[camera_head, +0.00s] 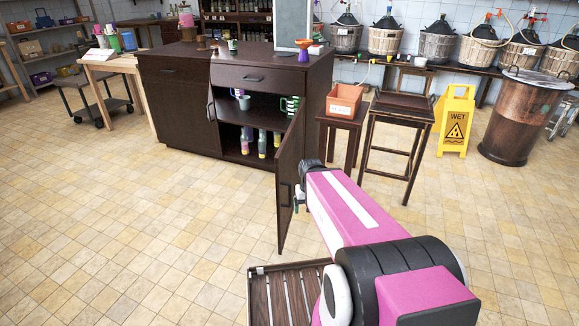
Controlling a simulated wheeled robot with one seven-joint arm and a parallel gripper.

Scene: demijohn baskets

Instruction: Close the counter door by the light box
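The dark brown counter (277,77) stands at the upper middle. A grey upright panel (293,25), seemingly the light box, stands on its top. Below it, a dark counter door (290,185) stands wide open, swung out towards me, with a handle on its face. Shelves with mugs and bottles show inside the open cupboard. My pink arm reaches forward to the right of this door. A small part of my gripper (299,198) shows beside the door's handle side; the arm hides the rest. I cannot tell whether it touches the door or whether its fingers are open.
An orange box (344,100) sits on a small dark stand close right of the door. A dark stool (400,108), a yellow wet-floor sign (456,121) and a copper drum (520,120) stand farther right. A slatted tray (285,292) is low in front. The tiled floor at left is clear.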

